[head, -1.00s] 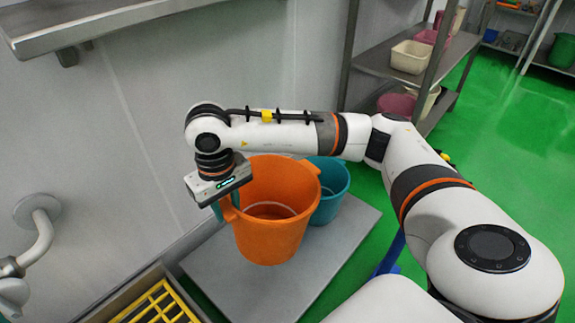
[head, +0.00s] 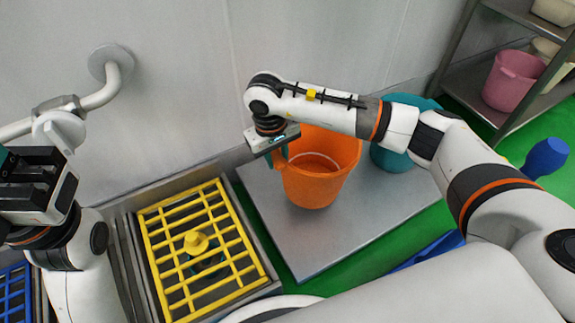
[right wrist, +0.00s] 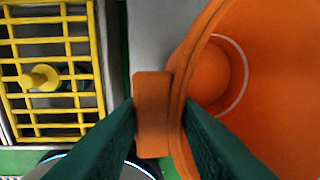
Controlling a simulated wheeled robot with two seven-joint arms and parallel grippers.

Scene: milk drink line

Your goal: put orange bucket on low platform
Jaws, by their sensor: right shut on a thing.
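The orange bucket (head: 318,188) is upright over the grey low platform (head: 300,248), close to its wall side. Whether its base touches the platform is hard to tell. My right gripper (head: 276,158) is shut on the bucket's handle at its left side. In the right wrist view the fingers (right wrist: 163,128) close on the orange handle, and the bucket's open inside (right wrist: 285,85) fills the right, looking empty. My left gripper (head: 12,178) is partly in view at the far left, away from the bucket; its fingertips are not clear.
A teal bucket (head: 390,158) stands behind the orange one, partly hidden by my right arm. A yellow rack (head: 165,258) in a metal basin lies left of the platform. A wall pipe (head: 100,98) is at upper left. A shelf with a pink bucket (head: 510,80) stands right.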

